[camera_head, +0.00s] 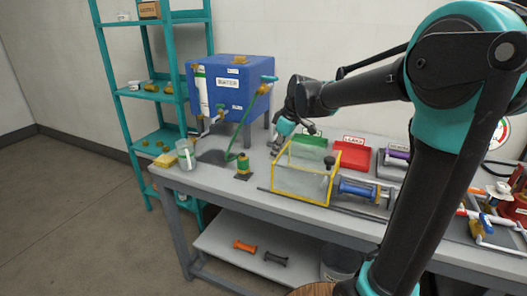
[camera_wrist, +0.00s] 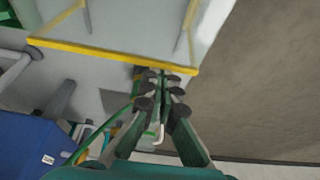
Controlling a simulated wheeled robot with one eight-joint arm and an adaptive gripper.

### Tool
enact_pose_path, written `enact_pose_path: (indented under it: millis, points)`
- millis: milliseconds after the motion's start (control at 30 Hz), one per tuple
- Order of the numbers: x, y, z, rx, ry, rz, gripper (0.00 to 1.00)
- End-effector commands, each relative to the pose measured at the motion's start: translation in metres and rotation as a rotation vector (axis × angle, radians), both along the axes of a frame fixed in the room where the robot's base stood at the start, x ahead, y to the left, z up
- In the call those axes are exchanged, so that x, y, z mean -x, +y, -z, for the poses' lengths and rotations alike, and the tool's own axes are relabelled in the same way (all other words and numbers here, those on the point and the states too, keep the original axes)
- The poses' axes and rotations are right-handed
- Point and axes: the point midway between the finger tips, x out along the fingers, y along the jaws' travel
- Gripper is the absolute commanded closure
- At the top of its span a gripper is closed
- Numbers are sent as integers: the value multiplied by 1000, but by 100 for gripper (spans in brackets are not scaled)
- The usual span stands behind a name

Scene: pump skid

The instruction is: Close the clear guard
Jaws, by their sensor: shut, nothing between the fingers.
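The clear guard (camera_head: 299,183) is a see-through box with yellow edges on the grey bench, in the middle of the head view. A black knob stands at its upper right corner. In the wrist view the guard (camera_wrist: 120,49) fills the upper left, its yellow edge crossing just beyond my fingertips. My gripper (camera_head: 276,148) is at the guard's left end, near its upper left edge. In the wrist view my gripper (camera_wrist: 162,75) is shut with nothing in it, its tips close to the yellow edge. I cannot tell whether they touch it.
A blue tank (camera_head: 230,86) stands behind left of the guard. A clear beaker (camera_head: 187,155) and a green-brass fitting (camera_head: 243,167) are on the left of the bench. A blue cylinder (camera_head: 359,189) lies right of the guard. Green and red trays (camera_head: 351,155) are behind.

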Motion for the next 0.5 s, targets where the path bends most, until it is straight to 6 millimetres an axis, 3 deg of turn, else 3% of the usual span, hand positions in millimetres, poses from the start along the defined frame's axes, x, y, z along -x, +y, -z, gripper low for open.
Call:
enact_pose_path:
  millis: [200, 500]
  points:
    - [23, -66, 0, 0, 1, 9, 100]
    - [49, -136, 0, 1, 1, 6, 100]
